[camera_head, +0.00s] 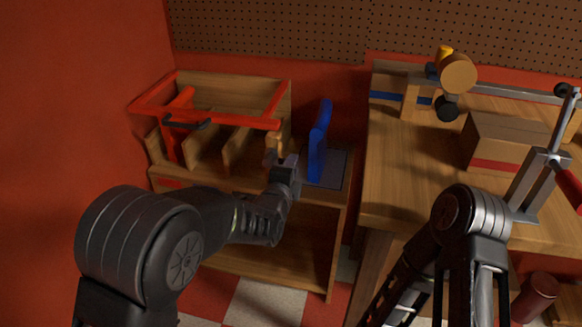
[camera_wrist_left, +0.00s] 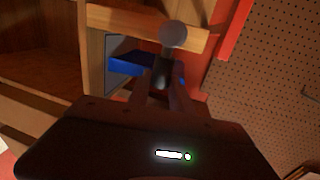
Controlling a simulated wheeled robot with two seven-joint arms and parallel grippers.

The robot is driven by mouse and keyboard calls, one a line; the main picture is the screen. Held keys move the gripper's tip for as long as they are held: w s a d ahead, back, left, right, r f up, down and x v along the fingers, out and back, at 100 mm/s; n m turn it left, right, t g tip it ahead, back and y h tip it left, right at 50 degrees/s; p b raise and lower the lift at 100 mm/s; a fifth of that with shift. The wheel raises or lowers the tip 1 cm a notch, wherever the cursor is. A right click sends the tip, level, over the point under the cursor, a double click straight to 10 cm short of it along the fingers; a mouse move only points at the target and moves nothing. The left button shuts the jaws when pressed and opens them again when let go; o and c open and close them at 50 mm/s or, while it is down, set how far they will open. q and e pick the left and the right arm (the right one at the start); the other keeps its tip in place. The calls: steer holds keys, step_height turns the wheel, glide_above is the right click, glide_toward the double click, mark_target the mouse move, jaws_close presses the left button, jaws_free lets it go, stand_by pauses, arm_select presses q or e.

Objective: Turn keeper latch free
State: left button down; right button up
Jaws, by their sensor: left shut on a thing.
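My left gripper (camera_head: 280,163) is at the front right of a wooden rack (camera_head: 215,185) with a red frame (camera_head: 205,118). In the left wrist view, my left gripper (camera_wrist_left: 163,92) is shut on a small dark peg with a round grey end (camera_wrist_left: 173,34), which looks like the keeper latch. The peg stands in front of a pale wooden bar (camera_wrist_left: 120,20). In the head view the fingers and wrist mostly hide the peg, so its turn angle cannot be told. My right arm shows at the lower right, but its gripper is not in view.
A blue upright piece (camera_head: 318,140) stands just right of my left gripper, on a grey panel (camera_head: 335,168). A black-handled part (camera_head: 190,123) sits at the red frame. A workbench (camera_head: 400,190) on the right holds a box (camera_head: 500,140) and a lever clamp (camera_head: 540,170).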

arm_select(q)
steer(key=c, duration=1.2)
jaws_free()
steer(key=shift+o, duration=0.2)
steer(key=p+v, duration=0.1)
steer(key=v, duration=0.6)
steer(key=shift+s, duration=0.4)
steer(key=shift+a, duration=0.1)
